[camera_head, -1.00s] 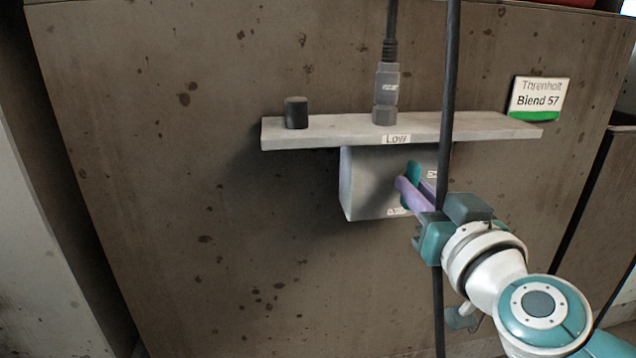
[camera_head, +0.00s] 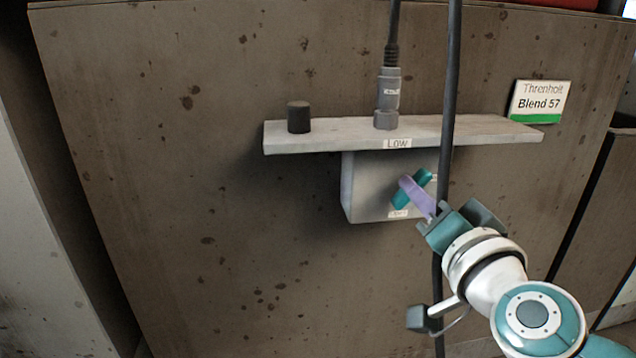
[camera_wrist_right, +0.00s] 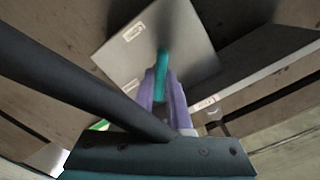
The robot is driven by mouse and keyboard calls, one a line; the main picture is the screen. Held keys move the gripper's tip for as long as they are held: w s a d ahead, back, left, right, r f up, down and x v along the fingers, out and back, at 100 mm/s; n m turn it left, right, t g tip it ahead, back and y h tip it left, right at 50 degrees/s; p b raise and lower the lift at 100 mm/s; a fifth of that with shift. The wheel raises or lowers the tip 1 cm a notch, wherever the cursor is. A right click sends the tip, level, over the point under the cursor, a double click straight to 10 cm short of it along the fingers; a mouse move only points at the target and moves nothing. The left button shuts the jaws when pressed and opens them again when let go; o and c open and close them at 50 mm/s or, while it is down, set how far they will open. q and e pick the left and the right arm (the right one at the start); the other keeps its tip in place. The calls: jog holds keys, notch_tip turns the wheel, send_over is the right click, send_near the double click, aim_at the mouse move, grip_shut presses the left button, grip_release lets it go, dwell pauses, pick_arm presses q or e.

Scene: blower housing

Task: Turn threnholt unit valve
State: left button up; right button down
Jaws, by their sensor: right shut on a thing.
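The valve is a teal bar handle (camera_head: 411,189) on the front of a grey box (camera_head: 366,188) under a shelf. A small label sits above right of the handle and another below it, both too small to read. In the head view the handle slants from lower left to upper right. My right gripper (camera_head: 408,186) has purple fingers shut on the handle. In the right wrist view the teal handle (camera_wrist_right: 162,65) shows between the purple fingers (camera_wrist_right: 163,88). My left gripper is not in view. A "Threnholt Blend 57" sign (camera_head: 539,101) is on the wall at right.
The grey shelf (camera_head: 340,135) labelled "Low" carries a black knob (camera_head: 298,117) and a grey cable connector (camera_head: 387,98). A black cable (camera_head: 451,80) hangs in front of the shelf, close to my right gripper. The wall left of the box is clear.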

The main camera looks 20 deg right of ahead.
jog(key=m, duration=0.9)
jog(key=shift+f+m, duration=0.1)
jog(key=shift+m, duration=0.3)
dwell(0.4)
jog(key=c, duration=0.9)
grip_release()
jog(key=shift+o, duration=0.2)
jog(key=shift+s, duration=0.1)
